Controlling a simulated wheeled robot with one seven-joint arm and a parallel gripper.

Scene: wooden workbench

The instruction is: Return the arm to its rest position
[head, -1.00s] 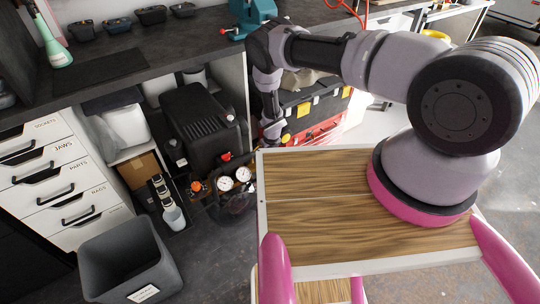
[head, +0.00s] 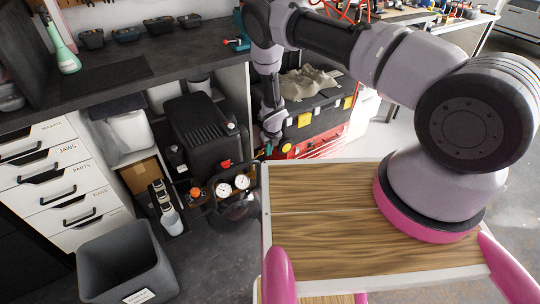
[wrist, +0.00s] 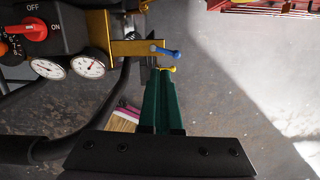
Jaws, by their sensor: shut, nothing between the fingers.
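My gripper (wrist: 161,76) shows in the wrist view as two dark green fingers lying side by side, shut with nothing held. Its tips overlap the picture near a brass bar with a blue lever (wrist: 166,51); I cannot tell the gap between them. In the head view my arm (head: 330,35) reaches from its pink-ringed base to the left, then bends down.
A compressor (head: 202,130) with gauges (head: 242,181) and a red switch (wrist: 34,28) stands left of the wrist. The toolbox (head: 325,118) is behind it. The dark workbench (head: 190,47) runs along the back. A grey bin (head: 125,262) stands on the floor at lower left.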

